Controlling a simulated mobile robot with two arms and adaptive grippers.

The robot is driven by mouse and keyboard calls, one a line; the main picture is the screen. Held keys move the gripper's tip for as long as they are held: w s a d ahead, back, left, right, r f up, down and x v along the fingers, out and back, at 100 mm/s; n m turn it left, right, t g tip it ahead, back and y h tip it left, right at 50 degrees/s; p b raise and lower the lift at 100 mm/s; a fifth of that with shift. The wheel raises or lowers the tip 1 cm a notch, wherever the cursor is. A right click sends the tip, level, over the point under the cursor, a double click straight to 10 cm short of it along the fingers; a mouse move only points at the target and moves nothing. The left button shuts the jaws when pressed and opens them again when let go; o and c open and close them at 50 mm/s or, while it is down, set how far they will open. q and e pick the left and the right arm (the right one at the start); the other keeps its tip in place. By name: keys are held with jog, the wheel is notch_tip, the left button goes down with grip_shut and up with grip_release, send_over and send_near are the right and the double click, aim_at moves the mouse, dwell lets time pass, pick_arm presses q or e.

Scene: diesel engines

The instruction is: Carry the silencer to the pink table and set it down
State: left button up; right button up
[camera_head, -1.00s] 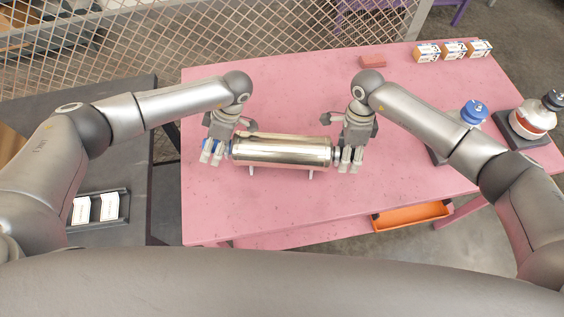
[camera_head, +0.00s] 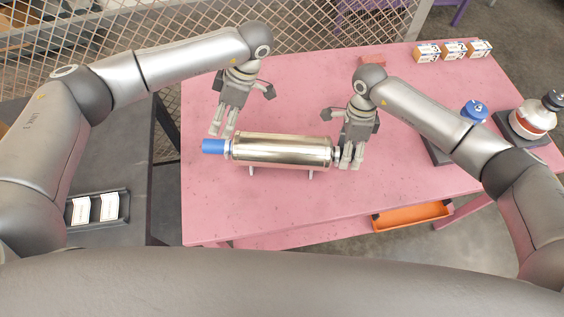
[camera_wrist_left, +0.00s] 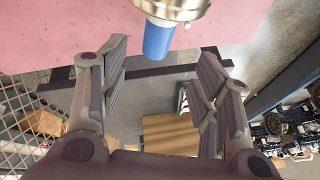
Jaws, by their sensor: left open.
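The silencer (camera_head: 282,150), a shiny metal cylinder with a blue left end (camera_head: 213,146), lies on small feet on the pink table (camera_head: 270,205). In the left wrist view its metal end (camera_wrist_left: 172,8) and blue end (camera_wrist_left: 157,40) show beyond my fingers. My left gripper (camera_head: 221,132) is open and empty, above and behind the blue end, apart from it. My right gripper (camera_head: 350,160) is at the silencer's right end. Its fingers hide that end, and I cannot tell whether they grip it.
A blue-topped part (camera_head: 473,111) and a red-and-white part (camera_head: 532,120) stand at the right. A dark table (camera_head: 115,160) is at left. The table's front is clear.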

notch_tip(320, 180, up, 10)
jog(key=w, duration=0.2)
jog(key=shift+r, duration=0.15)
jog(key=shift+w, duration=0.1)
dwell(0.3)
